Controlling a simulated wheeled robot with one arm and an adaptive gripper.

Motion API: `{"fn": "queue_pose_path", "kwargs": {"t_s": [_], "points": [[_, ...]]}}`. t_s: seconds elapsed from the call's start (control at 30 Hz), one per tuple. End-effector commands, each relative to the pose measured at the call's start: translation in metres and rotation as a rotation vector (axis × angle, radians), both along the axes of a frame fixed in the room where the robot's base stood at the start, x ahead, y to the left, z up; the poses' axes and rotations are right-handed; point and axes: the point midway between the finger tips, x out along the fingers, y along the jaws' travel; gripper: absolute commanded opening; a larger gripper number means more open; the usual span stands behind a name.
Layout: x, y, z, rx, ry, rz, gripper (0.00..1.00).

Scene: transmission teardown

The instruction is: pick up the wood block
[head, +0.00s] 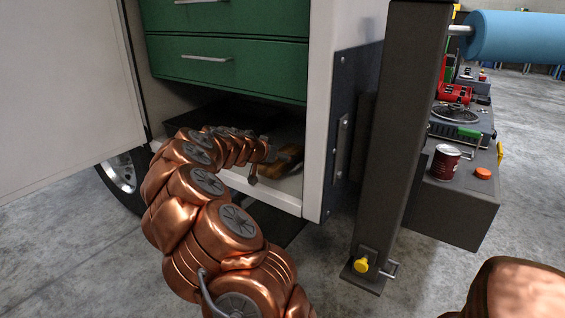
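A brown wood block (287,157) lies on the pale floor of the open compartment below the green drawers, close to the right wall. My copper arm reaches into this compartment from the front. My gripper (266,158) is at the block's left end, small and dark in the picture. One finger shows at the near side, pointing down. I cannot tell whether the fingers touch the block or how far apart they are. Part of the block's left end is hidden by the gripper.
The compartment (226,184) has a raised front edge and a low ceiling under the green drawers (228,62). A white open door (65,90) stands at the left. A dark post (398,130) and a grey box (455,212) with a red can (444,162) stand at the right.

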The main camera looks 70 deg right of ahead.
Motion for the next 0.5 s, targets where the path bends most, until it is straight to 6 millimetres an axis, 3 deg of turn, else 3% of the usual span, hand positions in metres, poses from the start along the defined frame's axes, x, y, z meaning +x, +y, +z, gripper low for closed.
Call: {"fn": "queue_pose_path", "kwargs": {"t_s": [0.33,0.5], "points": [[-0.0017,-0.0043,-0.0027,0.001,0.001,0.000,0.99],[-0.0016,-0.0042,-0.0028,0.001,0.001,0.000,0.81]]}}
